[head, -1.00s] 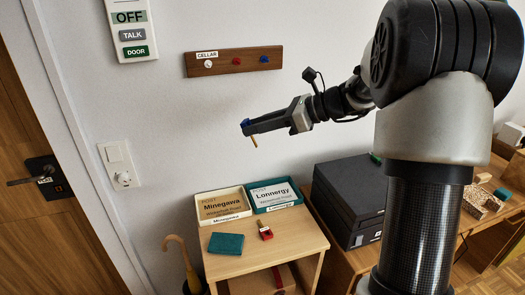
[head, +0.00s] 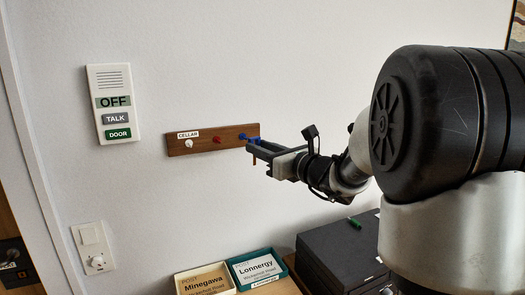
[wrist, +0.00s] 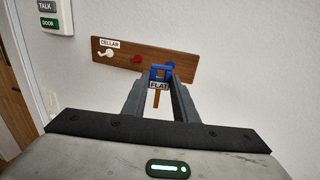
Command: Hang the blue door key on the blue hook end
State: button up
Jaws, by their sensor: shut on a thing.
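The wooden hook rack (head: 203,141) is on the wall, with a white hook (head: 189,144) under the CELLAR label, a red hook (head: 217,139) and a blue hook (head: 243,137) at its right end. My gripper (head: 252,145) is shut on the blue key at the rack's right end. In the wrist view the blue key (wrist: 158,72) shows between the fingertips, with a FLAT tag and a brass shaft (wrist: 156,100) pointing down. The key overlaps the blue hook (wrist: 171,65) there and partly hides it. I cannot tell whether they touch.
The intercom panel (head: 110,104) is on the wall left of the rack. A light switch (head: 90,247) is lower left. Below are a cream tray (head: 206,281), a green tray (head: 258,268) and a dark box (head: 343,252). The wall around the rack is clear.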

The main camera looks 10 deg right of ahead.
jog(key=shift+w+a+f, duration=0.2)
jog(key=shift+w+a, duration=0.05)
jog(key=shift+w, duration=0.9)
jog(key=shift+w+a+f, duration=0.2)
jog(key=shift+w, duration=0.95)
jog(key=shift+w+a+f, duration=0.2)
jog(key=shift+w+a, duration=0.05)
jog(key=shift+w, duration=0.9)
jog(key=o, duration=1.1)
